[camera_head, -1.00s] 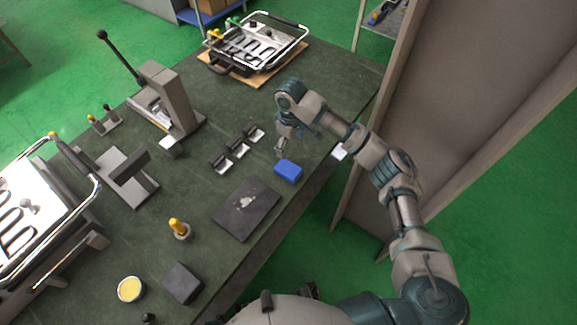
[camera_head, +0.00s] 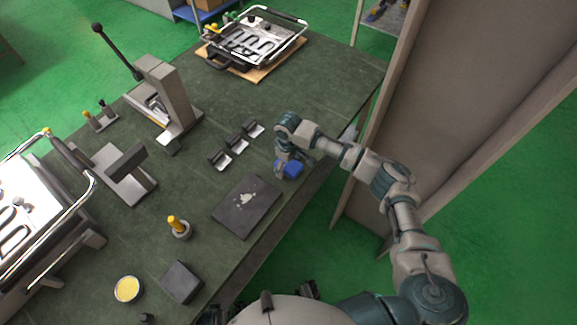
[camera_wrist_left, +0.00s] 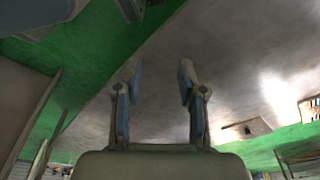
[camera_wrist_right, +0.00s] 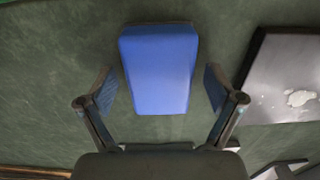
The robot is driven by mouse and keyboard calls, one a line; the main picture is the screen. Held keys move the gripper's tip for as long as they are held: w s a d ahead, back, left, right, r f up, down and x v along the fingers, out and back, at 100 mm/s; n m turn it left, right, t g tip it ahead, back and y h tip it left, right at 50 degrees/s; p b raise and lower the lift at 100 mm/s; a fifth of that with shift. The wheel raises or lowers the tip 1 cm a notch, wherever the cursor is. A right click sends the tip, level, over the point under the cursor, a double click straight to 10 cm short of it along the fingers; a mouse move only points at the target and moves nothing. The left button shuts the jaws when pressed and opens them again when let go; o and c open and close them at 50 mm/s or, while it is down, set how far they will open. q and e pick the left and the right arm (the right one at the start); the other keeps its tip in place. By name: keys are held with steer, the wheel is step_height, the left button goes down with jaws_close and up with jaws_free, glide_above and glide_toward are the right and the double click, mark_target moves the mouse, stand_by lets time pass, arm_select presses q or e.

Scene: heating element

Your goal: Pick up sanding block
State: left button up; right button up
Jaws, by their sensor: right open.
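The sanding block is a blue rounded block (camera_head: 291,168) on the green table top, near its right edge. My right gripper (camera_head: 284,165) is over it and partly hides it in the head view. In the right wrist view the blue block (camera_wrist_right: 160,66) lies ahead, with the two fingertips of the right gripper (camera_wrist_right: 158,88) apart on either side of its near end. Gaps show between the fingers and the block. My left gripper (camera_wrist_left: 156,80) shows only in its own wrist view, fingers apart with nothing between them.
A dark plate (camera_head: 246,206) with a pale patch lies just left of the block. Several small metal brackets (camera_head: 236,145) stand behind it. A tall brown panel (camera_head: 440,110) rises right of the table. A lever press (camera_head: 165,100) stands further left.

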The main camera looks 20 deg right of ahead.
steer(key=shift+a, duration=0.1)
steer(key=shift+r, duration=0.1)
steer(key=shift+c, duration=0.9)
steer(key=c, duration=0.4)
steer(key=shift+d, duration=0.2)
steer(key=c, duration=0.7)
steer(key=shift+d, duration=0.1)
